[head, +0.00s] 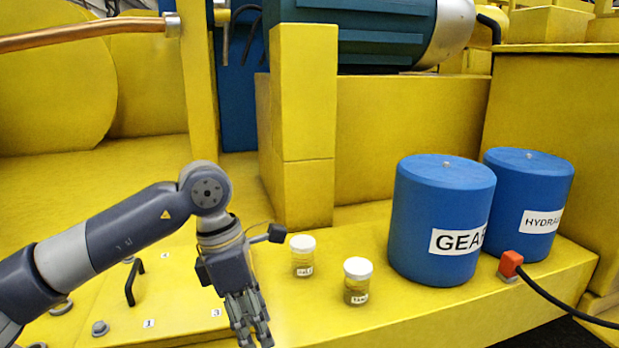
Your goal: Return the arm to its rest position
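My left arm comes in from the left, and its gripper (252,325) points down in front of the yellow ledge (420,315). The fingers look close together, but I cannot tell whether they are open or shut, and no held thing shows. Two small jars with white lids stand upright to the right of the gripper: one farther back (303,256) and one nearer (357,281). The gripper is apart from both. My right arm and gripper are not in view.
Two blue drums, one marked GEAR (440,220) and one marked HYDRA (530,205), stand at the right. A red connector (510,264) with a black cable sits beside them. A yellow post (305,120) rises behind the jars. A black handle (132,282) is at the left.

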